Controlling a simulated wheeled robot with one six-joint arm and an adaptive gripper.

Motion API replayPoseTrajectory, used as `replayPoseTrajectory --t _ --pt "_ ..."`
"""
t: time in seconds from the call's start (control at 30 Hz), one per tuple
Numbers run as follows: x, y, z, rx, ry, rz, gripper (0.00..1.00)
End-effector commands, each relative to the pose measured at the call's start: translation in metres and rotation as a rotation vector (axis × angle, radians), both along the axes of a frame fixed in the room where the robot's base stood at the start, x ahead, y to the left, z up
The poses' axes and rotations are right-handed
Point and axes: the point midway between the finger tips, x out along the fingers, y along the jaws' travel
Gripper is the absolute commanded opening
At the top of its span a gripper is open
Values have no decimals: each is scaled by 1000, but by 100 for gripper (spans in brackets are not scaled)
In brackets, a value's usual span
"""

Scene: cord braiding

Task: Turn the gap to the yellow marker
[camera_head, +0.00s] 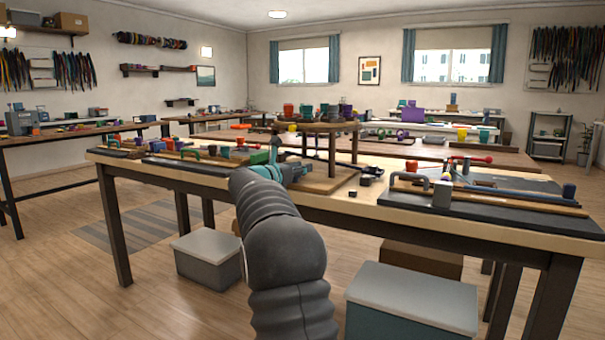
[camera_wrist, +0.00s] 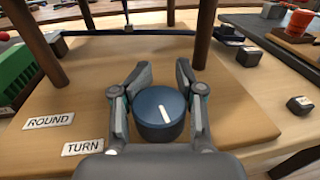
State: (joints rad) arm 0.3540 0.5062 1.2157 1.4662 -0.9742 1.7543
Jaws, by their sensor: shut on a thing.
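A dark blue round knob (camera_wrist: 152,125) with a white pointer line sits on the wooden base board (camera_wrist: 75,100) of the braiding stand. The pointer runs up and slightly left in the wrist view. My gripper (camera_wrist: 163,70) has one finger on each side of the knob and is shut on it. White labels reading ROUND (camera_wrist: 49,121) and TURN (camera_wrist: 83,147) lie left of the knob. In the head view the stand's round top (camera_head: 316,127) carries several coloured bobbins. I cannot make out the gap or tell which mark is the yellow marker.
Wooden legs of the stand (camera_wrist: 202,35) rise behind the knob. A green block (camera_wrist: 15,72) is at the left, and small dark blocks (camera_wrist: 299,105) lie at the right. A black-based fixture (camera_head: 480,205) fills the table's right part.

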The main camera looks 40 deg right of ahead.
Motion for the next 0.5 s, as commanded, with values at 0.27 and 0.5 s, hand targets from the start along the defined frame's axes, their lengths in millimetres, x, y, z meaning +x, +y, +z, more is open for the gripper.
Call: replayPoseTrajectory --t 0.27,0.5 --pt "5 6 -9 2 -2 215 4" --pt "10 7 -5 4 2 410 6"
